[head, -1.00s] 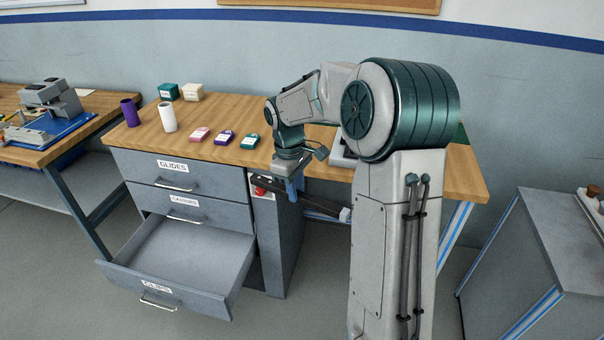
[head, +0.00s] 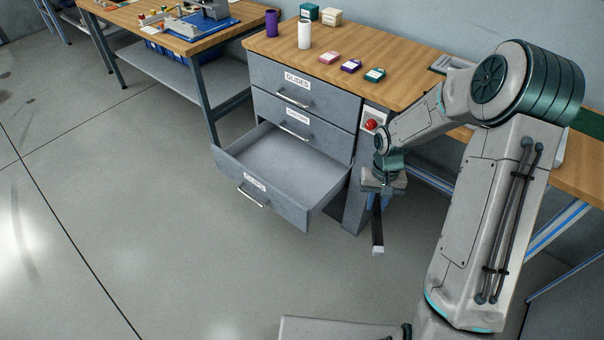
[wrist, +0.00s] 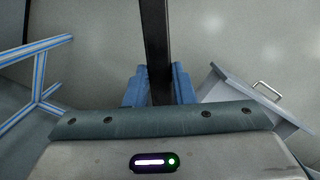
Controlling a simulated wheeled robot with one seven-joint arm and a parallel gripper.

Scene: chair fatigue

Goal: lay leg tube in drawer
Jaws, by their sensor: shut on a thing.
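My gripper (head: 379,200) is shut on a dark leg tube (head: 377,232) with a pale end. The tube hangs to the right of the open drawer, outside it and apart from it. In the wrist view, the blue fingers (wrist: 159,88) grip the black tube (wrist: 155,40), which runs out of the top of the picture. The open bottom drawer (head: 327,205) is pulled out and looks empty. Its front corner also shows in the wrist view (wrist: 245,92) at the right.
The two upper drawers (head: 290,78) are shut. The bench top (head: 400,60) holds a white roll (head: 304,34), a purple cup (head: 271,23) and several small boxes. A red button (head: 371,125) sits beside the drawers. The floor left of the drawer is clear.

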